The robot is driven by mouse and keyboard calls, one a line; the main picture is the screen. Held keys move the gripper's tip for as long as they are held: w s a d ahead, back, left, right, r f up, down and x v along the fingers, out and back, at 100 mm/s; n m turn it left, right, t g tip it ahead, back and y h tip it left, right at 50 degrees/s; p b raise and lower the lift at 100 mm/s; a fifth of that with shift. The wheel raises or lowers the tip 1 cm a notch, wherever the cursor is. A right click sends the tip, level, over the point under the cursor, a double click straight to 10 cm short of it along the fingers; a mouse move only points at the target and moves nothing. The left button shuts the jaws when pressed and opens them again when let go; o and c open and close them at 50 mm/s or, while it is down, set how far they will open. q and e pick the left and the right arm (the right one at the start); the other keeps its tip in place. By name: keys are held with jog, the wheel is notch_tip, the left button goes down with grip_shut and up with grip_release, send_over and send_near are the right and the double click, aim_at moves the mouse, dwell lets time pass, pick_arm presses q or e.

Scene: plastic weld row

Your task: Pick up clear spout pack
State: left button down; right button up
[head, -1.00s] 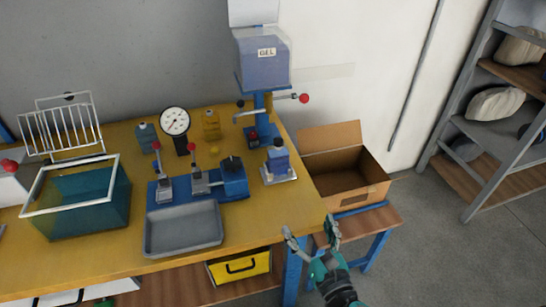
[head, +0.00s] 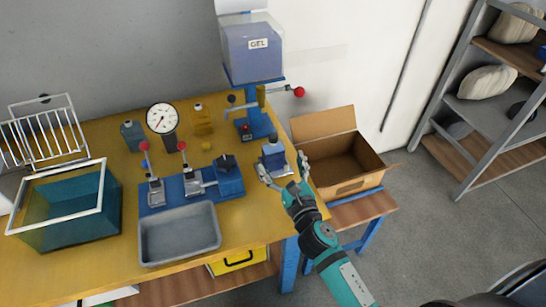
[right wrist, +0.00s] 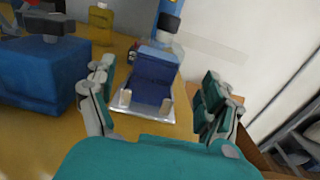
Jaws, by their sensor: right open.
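The clear spout pack (head: 272,153), with blue contents and a grey cap, stands upright on a small metal stand near the table's right end. It also shows in the right wrist view (right wrist: 152,76), ahead between the fingers. My right gripper (head: 282,165) is open, just in front of the pack, with its fingers spread wide. In the right wrist view one finger is to each side of the pack, with gaps between. The pack's lower front is partly behind the stand's two pegs. My left gripper is not in view.
A blue clamp fixture (head: 228,178) and grey tray (head: 180,234) are left of the pack. The gel dispenser (head: 252,52), with a red-knobbed lever, stands behind. An open cardboard box (head: 345,183) is to the right. A teal tank (head: 70,215) is at left.

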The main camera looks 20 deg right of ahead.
aim_at(276, 156)
jog(key=shift+w+a+r, duration=0.15)
jog(key=shift+w, duration=0.95)
jog(key=w, duration=0.3)
jog(key=shift+w+a+p, duration=0.2)
jog(key=shift+p, duration=0.2)
jog(key=shift+w, duration=0.2)
jog(key=shift+s, duration=0.1)
jog(key=shift+c, duration=0.6)
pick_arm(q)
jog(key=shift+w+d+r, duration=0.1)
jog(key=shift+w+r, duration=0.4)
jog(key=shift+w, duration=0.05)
pick_arm(e)
jog(key=c, duration=1.3)
